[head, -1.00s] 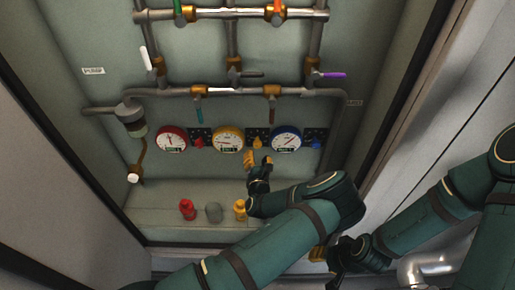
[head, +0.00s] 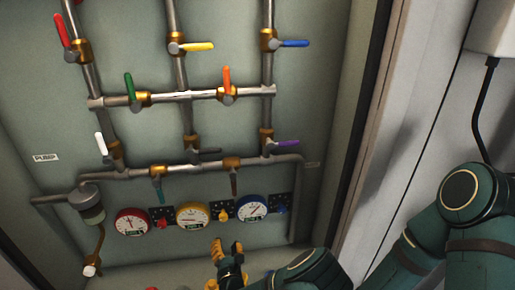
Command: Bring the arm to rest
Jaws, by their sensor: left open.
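A pipe panel carries several coloured valve handles, such as a red one (head: 62,30) and a purple one (head: 284,143). A red gauge (head: 132,222) and a blue gauge (head: 252,208) flank the yellow one. A cabinet wall stands right.

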